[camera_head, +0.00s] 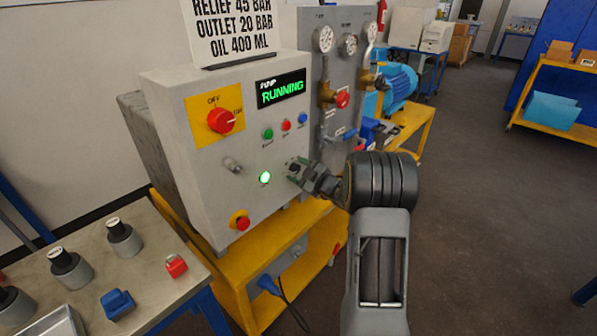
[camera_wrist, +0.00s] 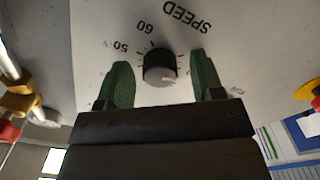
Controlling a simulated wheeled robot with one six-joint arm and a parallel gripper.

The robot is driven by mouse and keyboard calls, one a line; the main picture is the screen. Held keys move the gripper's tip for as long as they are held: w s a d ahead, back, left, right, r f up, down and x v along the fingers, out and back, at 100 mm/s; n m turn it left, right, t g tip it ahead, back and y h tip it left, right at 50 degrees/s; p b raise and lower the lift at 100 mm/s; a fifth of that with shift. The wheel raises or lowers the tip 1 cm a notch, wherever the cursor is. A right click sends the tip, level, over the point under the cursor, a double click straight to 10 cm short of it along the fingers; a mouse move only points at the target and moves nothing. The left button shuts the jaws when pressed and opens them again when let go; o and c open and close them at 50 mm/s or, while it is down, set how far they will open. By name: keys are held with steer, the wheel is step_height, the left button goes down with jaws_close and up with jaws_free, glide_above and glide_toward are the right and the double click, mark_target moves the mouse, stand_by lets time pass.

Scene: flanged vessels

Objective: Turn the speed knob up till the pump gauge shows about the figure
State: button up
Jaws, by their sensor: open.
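The black speed knob (camera_wrist: 159,66) sits on the grey panel under the word SPEED in the wrist view, with 50 and 60 printed beside it. A pale mark shows at its lower right edge. My gripper (camera_wrist: 163,74) is open, its two green fingers on either side of the knob with a gap at each side. In the head view my gripper (camera_head: 297,174) is at the control box's face (camera_head: 205,185) and largely hides the knob. Round gauges (camera_head: 323,39) stand on the grey panel behind; their needles are too small to read. The display (camera_head: 281,88) reads RUNNING.
A red rotary switch (camera_head: 221,120), a lit green lamp (camera_head: 265,177) and a red stop button (camera_head: 242,222) are on the same face. A sign (camera_head: 233,28) lists relief 45 bar and outlet 20 bar.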

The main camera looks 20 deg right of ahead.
steer(key=b+v, duration=0.1)
steer(key=v, duration=1.3)
steer(key=shift+w, duration=0.1)
steer(key=s+d+f+m+g+h, duration=0.1)
steer(key=d+f+m+g+h, duration=0.3)
steer(key=d+f+m+h, duration=0.5)
steer(key=s+a+r+m+g+h+p, duration=0.2)
steer(key=s+a+r+m+g+h, duration=0.1)
steer(key=s+g, duration=0.3)
steer(key=s+a+r+g+y+p, duration=0.1)
steer(key=s+a+r, duration=0.2)
steer(key=a+r, duration=0.2)
steer(key=s+a+r+g+y+p, duration=0.1)
steer(key=s+a+r, duration=0.3)
steer(key=a, duration=0.7)
steer(key=s+a+r+y+p, duration=0.2)
steer(key=a+r, duration=0.3)
steer(key=a, duration=0.3)
steer(key=shift+s+a+r+g+y+p, duration=0.3)
steer(key=shift+s+r+g+p, duration=0.1)
steer(key=shift+s+p, duration=0.45)
steer(key=shift+d, duration=0.1)
